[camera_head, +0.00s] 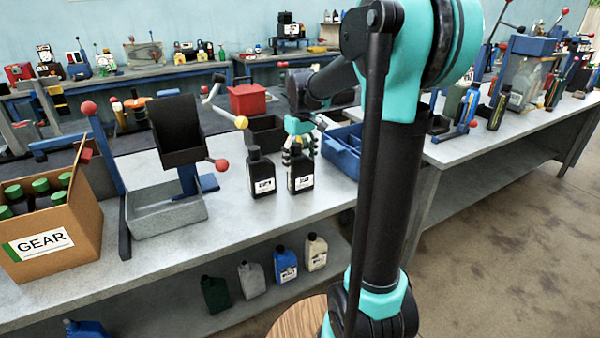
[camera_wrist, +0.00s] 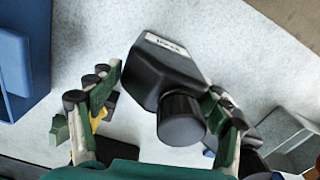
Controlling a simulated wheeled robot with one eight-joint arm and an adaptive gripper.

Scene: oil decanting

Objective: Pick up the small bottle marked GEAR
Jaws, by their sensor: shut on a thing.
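Two small black bottles with white labels are on the grey bench in the head view. The right bottle (camera_head: 301,181) is under my gripper (camera_head: 299,148), whose green fingers are around its upper part. The left bottle (camera_head: 262,178) stands close beside it, apart from the fingers. In the wrist view the gripped bottle (camera_wrist: 165,75) shows its black cap and part of a label between the fingers of my gripper (camera_wrist: 160,110). The label writing is too small to read for certain. I cannot tell whether the bottle's base touches the bench.
A cardboard box (camera_head: 55,268) marked GEAR holds green-capped bottles at left. A grey tray (camera_head: 168,218) with a black tilted holder (camera_head: 178,125) stands beside it. A blue bin (camera_head: 342,165) is right of the bottles. Several bottles stand on the lower shelf (camera_head: 225,310).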

